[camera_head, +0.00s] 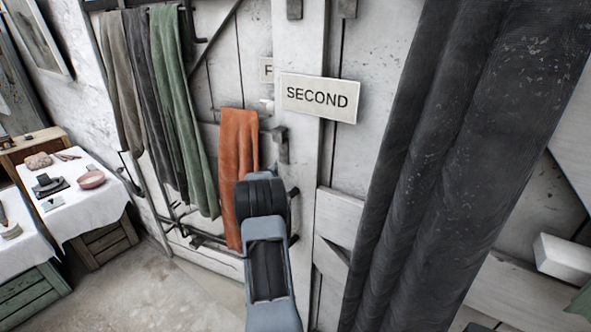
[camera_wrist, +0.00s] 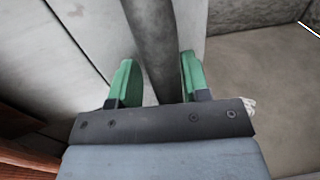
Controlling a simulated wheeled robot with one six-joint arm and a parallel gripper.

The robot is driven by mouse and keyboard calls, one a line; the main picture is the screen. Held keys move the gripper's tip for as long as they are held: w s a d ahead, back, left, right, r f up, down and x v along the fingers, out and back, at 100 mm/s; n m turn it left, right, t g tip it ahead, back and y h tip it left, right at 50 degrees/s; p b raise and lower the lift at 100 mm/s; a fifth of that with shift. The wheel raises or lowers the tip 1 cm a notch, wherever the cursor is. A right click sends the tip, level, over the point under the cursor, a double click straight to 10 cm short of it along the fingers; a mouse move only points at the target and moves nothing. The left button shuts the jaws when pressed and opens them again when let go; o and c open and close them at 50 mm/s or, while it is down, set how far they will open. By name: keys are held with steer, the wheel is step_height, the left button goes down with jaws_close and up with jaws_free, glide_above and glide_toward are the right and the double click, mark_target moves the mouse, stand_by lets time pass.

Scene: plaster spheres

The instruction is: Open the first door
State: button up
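The first door (camera_head: 222,62) is a pale, weathered panel at left centre in the head view. Its sign (camera_head: 266,70) shows only an "F"; the post with the SECOND sign hides the rest. An orange cloth (camera_head: 238,150) hangs in front of the door's right part. My arm covers the door's lower right, and my gripper's fingers are hidden in the head view. In the wrist view, my gripper (camera_wrist: 158,75) has its two green fingers apart on either side of a dark upright bar (camera_wrist: 150,40). A gap shows at the left finger; contact at the right is unclear.
The SECOND sign (camera_head: 317,97) is on the white post right of the first door. Several cloths (camera_head: 168,90) hang at left. A dark curtain (camera_head: 450,160) fills the right side. A white-covered table (camera_head: 75,210) stands at left, with bare floor (camera_head: 150,285) before it.

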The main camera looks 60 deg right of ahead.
steer(key=shift+o, duration=0.3)
steer(key=shift+s+d, duration=0.15)
steer(key=shift+s, duration=0.1)
steer(key=w+a+b, duration=0.2)
steer(key=a, duration=1.1)
steer(key=shift+w+a+b, duration=0.15)
steer(key=shift+a+b, duration=0.2)
